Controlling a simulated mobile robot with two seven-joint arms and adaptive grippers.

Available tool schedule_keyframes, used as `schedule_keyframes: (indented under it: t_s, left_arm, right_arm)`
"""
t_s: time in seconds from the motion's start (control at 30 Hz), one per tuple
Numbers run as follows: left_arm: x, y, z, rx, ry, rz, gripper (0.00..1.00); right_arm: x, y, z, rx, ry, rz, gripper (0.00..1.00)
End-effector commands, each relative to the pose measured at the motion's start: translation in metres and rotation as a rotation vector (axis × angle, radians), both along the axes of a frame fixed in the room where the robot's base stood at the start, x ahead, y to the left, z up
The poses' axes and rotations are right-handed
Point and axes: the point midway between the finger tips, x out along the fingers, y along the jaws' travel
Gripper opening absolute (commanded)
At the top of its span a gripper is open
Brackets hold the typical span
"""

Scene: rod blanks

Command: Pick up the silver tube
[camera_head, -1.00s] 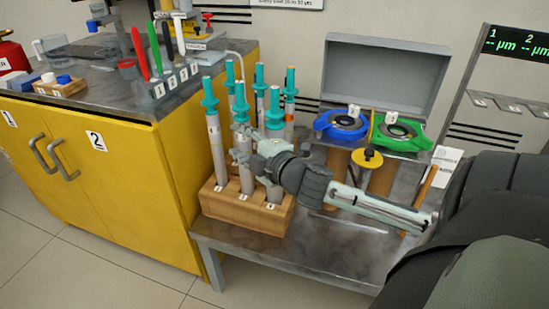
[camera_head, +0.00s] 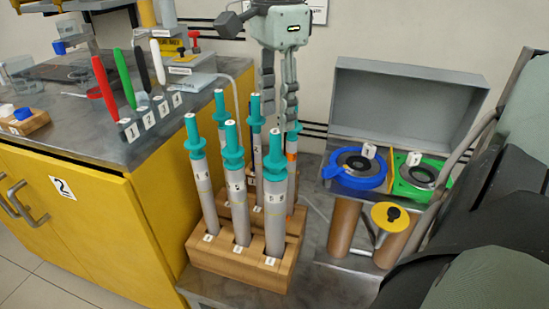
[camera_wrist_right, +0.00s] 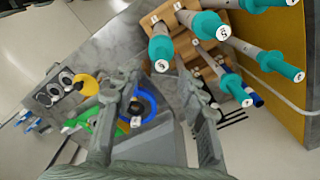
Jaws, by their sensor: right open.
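Several silver-grey tubes with teal tops stand upright in a wooden rack (camera_head: 235,272). The front row shows a left tube (camera_head: 205,200), a middle tube (camera_head: 240,205) and a right tube (camera_head: 275,215); the back row is partly hidden. One back tube (camera_head: 291,168) has an orange band. I cannot tell which tube is meant. My right gripper (camera_head: 280,115) is open and empty, fingers pointing down, overlapping the back-row tops in the head view. In the right wrist view its fingers (camera_wrist_right: 163,95) are spread, with a teal top (camera_wrist_right: 160,52) beyond them. My left gripper is not in view.
A yellow cabinet (camera_head: 150,215) stands left of the rack, with several colored-handled tools in a numbered holder (camera_head: 150,118). To the right are a blue ring (camera_head: 358,182), a green ring (camera_head: 405,190), an open grey case (camera_head: 400,105) and a yellow disc (camera_head: 390,216).

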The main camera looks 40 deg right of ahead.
Motion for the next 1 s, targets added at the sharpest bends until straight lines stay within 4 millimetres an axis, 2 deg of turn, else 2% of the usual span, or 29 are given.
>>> schedule_keyframes:
  t_s: [0.5, 0.77, 1.0]
  left_arm:
    - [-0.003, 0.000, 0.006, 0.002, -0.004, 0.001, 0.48]
    - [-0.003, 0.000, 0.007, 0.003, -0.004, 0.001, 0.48]
    - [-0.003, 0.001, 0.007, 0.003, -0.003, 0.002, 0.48]
  right_arm:
    - [0.003, 0.002, -0.067, 0.005, 0.003, -0.001, 0.42]
    - [0.003, 0.002, -0.071, 0.005, 0.002, -0.002, 0.42]
    - [0.003, 0.002, -0.071, 0.006, 0.001, -0.003, 0.14]
